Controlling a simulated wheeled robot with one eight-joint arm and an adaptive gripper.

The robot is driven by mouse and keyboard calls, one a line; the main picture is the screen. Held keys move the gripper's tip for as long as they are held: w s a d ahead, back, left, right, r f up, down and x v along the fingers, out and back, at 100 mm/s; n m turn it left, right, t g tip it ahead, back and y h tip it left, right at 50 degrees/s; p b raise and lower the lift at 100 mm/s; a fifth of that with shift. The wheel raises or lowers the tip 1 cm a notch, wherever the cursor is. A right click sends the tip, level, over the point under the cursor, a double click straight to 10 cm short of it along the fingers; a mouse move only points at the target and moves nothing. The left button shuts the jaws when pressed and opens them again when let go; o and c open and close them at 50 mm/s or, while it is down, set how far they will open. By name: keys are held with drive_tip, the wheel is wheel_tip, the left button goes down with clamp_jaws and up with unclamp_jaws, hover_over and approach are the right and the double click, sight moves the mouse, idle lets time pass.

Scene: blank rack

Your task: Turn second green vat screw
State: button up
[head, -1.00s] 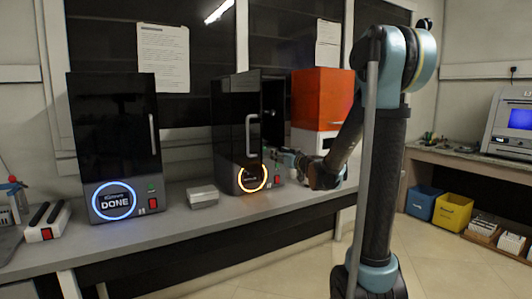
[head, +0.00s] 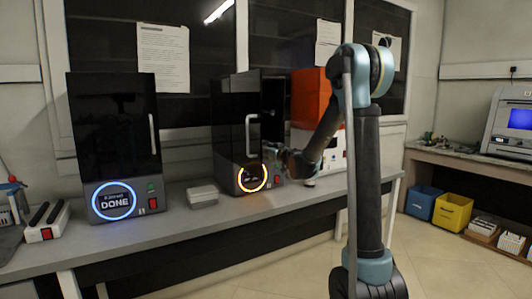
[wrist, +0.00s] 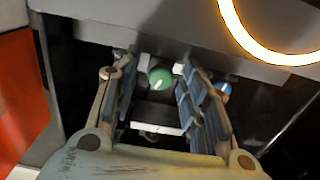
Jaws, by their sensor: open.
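A green screw (wrist: 160,77) shows in the wrist view, near the middle and between the two fingers of my gripper (wrist: 162,66). The fingers are open, one on each side of it; I cannot tell whether they touch it. A blue knob (wrist: 224,88) lies just outside the right finger. In the head view my gripper (head: 277,158) is at the open front of the right black machine (head: 228,125), which has an orange lit ring (head: 252,178). The screws are hidden there.
The left black machine (head: 112,140) has a blue ring reading DONE. A small pale box (head: 202,194) sits on the bench (head: 180,222) between the machines. An orange and white machine (head: 310,95) stands close behind my arm.

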drive_tip(key=shift+c, duration=0.5)
clamp_jaws()
